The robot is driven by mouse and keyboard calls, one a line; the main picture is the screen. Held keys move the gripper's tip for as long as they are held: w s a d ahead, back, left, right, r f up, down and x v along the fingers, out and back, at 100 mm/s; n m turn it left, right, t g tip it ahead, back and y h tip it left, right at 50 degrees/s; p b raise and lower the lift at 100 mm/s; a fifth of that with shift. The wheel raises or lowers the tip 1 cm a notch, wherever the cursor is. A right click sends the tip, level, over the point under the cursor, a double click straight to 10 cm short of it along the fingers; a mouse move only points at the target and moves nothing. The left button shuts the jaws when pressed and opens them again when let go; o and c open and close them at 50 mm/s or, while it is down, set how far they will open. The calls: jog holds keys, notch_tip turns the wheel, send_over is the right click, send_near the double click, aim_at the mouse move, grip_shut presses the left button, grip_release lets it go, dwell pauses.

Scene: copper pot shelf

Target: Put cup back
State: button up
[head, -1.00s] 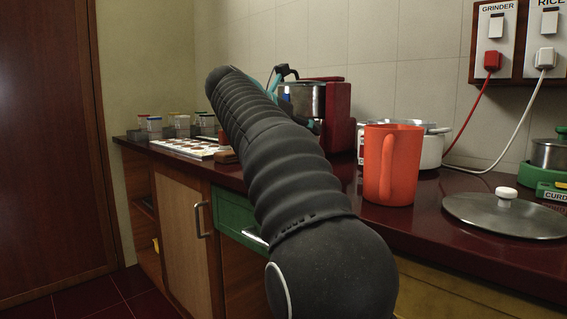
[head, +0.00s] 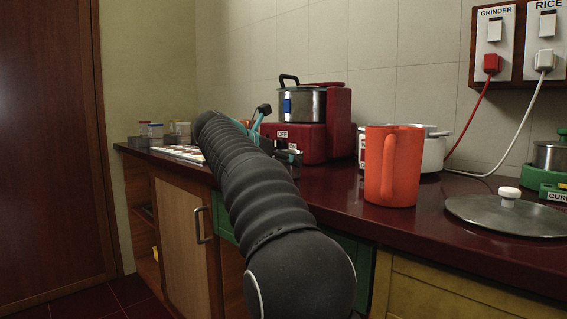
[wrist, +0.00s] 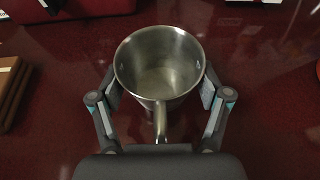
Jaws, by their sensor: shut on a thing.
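A steel cup (wrist: 160,65) is between the fingers of my gripper (wrist: 160,88) in the wrist view. Its open mouth faces the camera, it looks empty, and its handle points back toward my wrist. The fingers press on its two sides. The dark red counter (wrist: 262,90) is below it; I cannot tell whether its base touches. In the head view my gripper (head: 262,138) is low over the counter beside the red machine, largely hidden by my arm, and the cup cannot be made out. An orange mug (head: 392,170) stands upright at the right.
A steel pot (head: 302,104) with a black handle sits on the red machine (head: 310,142). A white pot (head: 433,152) and a lid (head: 505,214) are at the right. Brown wooden pieces (wrist: 12,92) lie left of the cup. Jars (head: 153,131) stand at the far left.

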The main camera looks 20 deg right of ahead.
jog(key=o, duration=1.7)
jog(key=shift+f, duration=0.1)
jog(key=shift+r, duration=0.2)
jog(key=p+v, duration=0.1)
jog(key=v, duration=1.1)
jog(key=shift+f+p, duration=0.1)
jog(key=shift+p, duration=0.3)
